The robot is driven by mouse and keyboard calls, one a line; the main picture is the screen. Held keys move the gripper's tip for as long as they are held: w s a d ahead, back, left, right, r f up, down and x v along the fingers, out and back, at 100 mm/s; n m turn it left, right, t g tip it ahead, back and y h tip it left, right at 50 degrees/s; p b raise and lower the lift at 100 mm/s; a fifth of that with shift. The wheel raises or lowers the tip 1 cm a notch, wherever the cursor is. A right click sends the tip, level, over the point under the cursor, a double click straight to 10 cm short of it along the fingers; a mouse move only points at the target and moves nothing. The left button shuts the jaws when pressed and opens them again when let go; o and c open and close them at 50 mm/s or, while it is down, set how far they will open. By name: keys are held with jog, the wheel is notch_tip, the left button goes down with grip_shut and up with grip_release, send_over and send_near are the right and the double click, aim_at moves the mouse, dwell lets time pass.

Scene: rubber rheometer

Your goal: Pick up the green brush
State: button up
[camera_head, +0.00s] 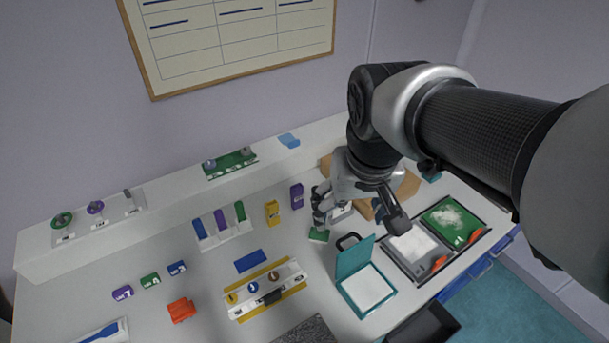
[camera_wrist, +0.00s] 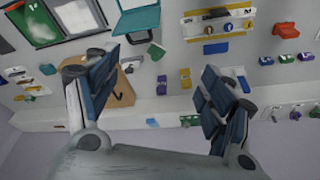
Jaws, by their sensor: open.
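A small green block (camera_head: 318,235) lies on the bench just below and left of my gripper, with a white part by it. It also shows in the wrist view (camera_wrist: 157,50), between my fingers in the picture but further away. It may be the green brush; it is too small to be sure. A green upright piece (camera_head: 240,211) stands in a white rack (camera_head: 222,234) with a blue and a purple one, left of my gripper. My gripper (camera_head: 358,222) is open and empty above the bench; its two fingers are wide apart in the wrist view (camera_wrist: 165,65).
An open teal box (camera_head: 368,290) stands in front of my gripper. Trays (camera_head: 415,248) with white and green contents are to the right. A cardboard box (camera_head: 405,188) is behind. Yellow and purple blocks (camera_head: 272,212) stand left, before a raised shelf (camera_head: 165,215).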

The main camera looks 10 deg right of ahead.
jog(key=w+f+m+g, duration=0.1)
jog(key=w+f+g, duration=0.2)
jog(key=w+f, duration=1.5)
jog(key=f+b, duration=0.1)
jog(key=f, duration=0.4)
jog(key=w+f+b, duration=0.1)
jog(key=f+b, duration=0.1)
jog(key=f, duration=0.3)
jog(key=f+b, duration=0.2)
jog(key=f, duration=0.2)
jog(key=shift+w+f, duration=0.4)
jog(key=c, duration=1.2)
notch_tip(320, 180, up, 20)
jog(key=p, duration=0.6)
jog(key=shift+r, duration=0.1)
